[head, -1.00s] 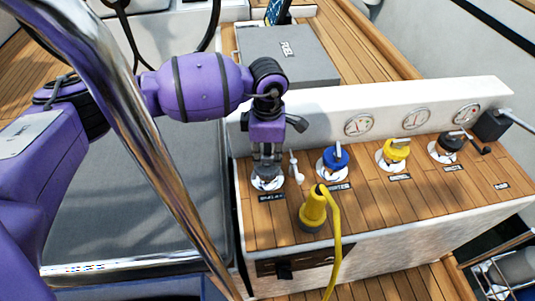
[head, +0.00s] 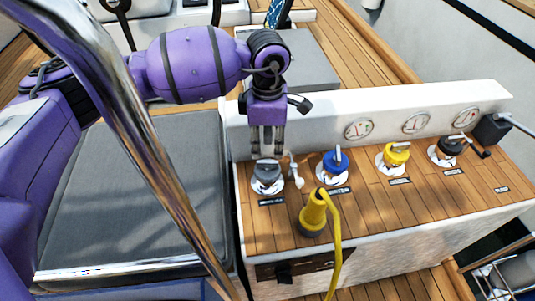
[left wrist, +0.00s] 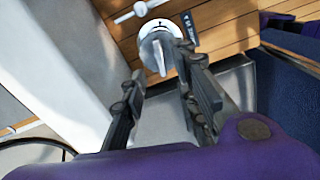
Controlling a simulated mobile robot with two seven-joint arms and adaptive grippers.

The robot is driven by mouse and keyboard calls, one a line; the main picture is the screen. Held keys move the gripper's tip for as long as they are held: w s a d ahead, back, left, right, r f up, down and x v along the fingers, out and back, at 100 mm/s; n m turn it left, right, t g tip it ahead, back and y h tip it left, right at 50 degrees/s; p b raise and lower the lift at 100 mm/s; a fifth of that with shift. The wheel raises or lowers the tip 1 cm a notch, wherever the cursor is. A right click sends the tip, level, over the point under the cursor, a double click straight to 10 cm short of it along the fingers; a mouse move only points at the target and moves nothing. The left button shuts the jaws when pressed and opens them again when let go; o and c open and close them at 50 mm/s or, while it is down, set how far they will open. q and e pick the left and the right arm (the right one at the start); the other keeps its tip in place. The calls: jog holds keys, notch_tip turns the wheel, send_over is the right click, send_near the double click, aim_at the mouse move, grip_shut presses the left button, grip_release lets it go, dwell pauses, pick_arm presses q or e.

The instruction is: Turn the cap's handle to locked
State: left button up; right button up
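A grey cap with a handle (head: 267,174) sits on a white round flange at the left end of the wooden console top. In the left wrist view the cap (left wrist: 160,50) shows its narrow grey handle standing across the white flange. My left gripper (head: 267,148) points down just above this cap, its fingers apart and empty. In the left wrist view the two fingers of the left gripper (left wrist: 160,72) are spread, with the cap beyond and between their tips. Whether the handle is at locked cannot be told. My right gripper is not in view.
A small white lever (head: 294,172) stands close right of the grey cap. Blue (head: 335,162), yellow (head: 396,154) and black (head: 450,146) caps follow rightwards. A yellow plug with a cable (head: 314,212) stands in front. A white gauge panel (head: 385,112) rises behind; a steel rail (head: 135,130) crosses the foreground.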

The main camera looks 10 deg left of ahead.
pick_arm(q)
jog(key=shift+r, duration=2.75)
